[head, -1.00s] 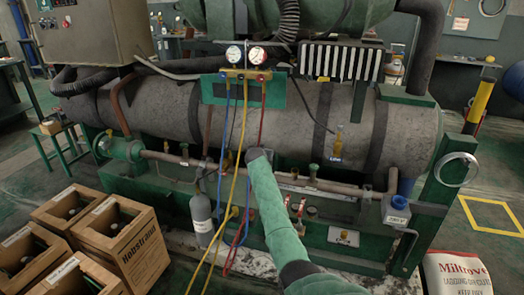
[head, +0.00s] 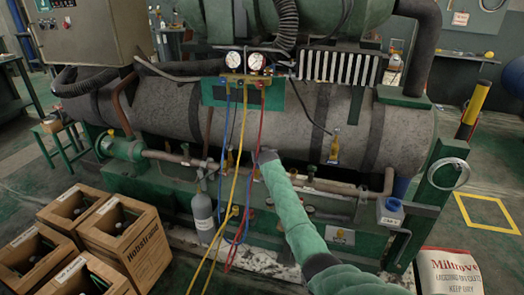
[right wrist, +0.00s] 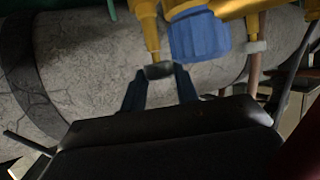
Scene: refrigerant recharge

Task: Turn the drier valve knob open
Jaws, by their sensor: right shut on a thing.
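In the right wrist view, my right gripper (right wrist: 159,82) is shut on a small dark grey piece (right wrist: 158,70) at the end of a brass stem (right wrist: 148,25). This piece sits where a valve knob would, but its shape is mostly hidden between the fingers. A blue ribbed knob (right wrist: 198,37) on a brass fitting is just right of the fingers, outside the grip. In the head view, my right arm reaches in from the lower right to the pipework below the big grey tank (head: 290,115). Its fingers are hidden there. My left gripper is out of view.
A gauge manifold (head: 245,77) with blue, yellow and red hoses hangs in front of the tank. The hoses run down just left of my right arm. A grey cylinder (head: 202,212) stands below. Wooden crates (head: 150,262) are at the lower left, a white sack (head: 450,272) at the lower right.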

